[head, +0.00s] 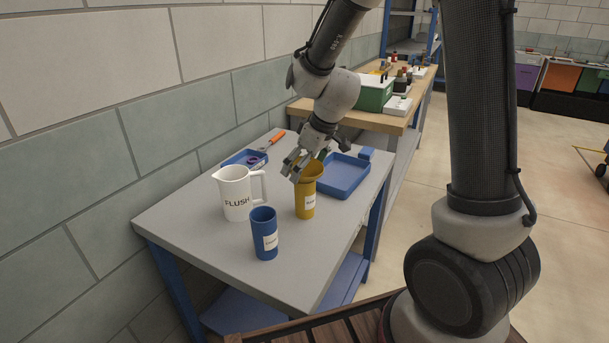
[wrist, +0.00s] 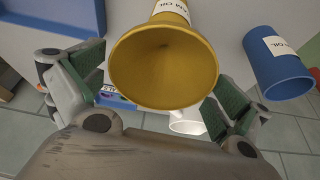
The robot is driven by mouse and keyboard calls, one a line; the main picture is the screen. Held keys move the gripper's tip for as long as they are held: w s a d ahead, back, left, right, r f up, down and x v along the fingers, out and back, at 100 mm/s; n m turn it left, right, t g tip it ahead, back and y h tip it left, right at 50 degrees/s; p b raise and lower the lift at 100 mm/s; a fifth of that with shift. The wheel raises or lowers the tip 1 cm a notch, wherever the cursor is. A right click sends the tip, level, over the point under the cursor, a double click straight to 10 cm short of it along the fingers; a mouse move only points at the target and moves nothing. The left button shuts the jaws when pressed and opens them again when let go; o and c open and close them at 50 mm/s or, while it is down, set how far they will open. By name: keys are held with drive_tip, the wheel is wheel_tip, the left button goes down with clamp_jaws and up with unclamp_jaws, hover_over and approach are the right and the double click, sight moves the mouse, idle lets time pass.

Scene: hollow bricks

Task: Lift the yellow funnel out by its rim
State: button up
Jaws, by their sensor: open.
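The yellow funnel (head: 313,169) stands mouth up in the yellow labelled cup (head: 305,203) on the grey table. In the wrist view the funnel's wide mouth (wrist: 165,62) faces the camera, and the cup's label (wrist: 171,11) shows beyond it. My gripper (head: 298,166) is open and empty at the funnel's rim. In the wrist view its green-padded fingers stand apart, one to the left and one to the lower right of the rim. Contact with the rim cannot be told. The funnel's spout is hidden inside the cup.
A blue labelled cup (head: 264,235) and a white FLUSH jug (head: 236,196) stand close by. A blue tray (head: 344,176) lies behind the funnel, and a smaller blue tray (head: 240,155) near the wall. The table's front right is clear.

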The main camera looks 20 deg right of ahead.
drive_tip(key=shift+c, duration=0.2)
drive_tip(key=c, duration=0.7)
drive_tip(key=shift+r, duration=0.1)
drive_tip(key=shift+c, duration=0.2)
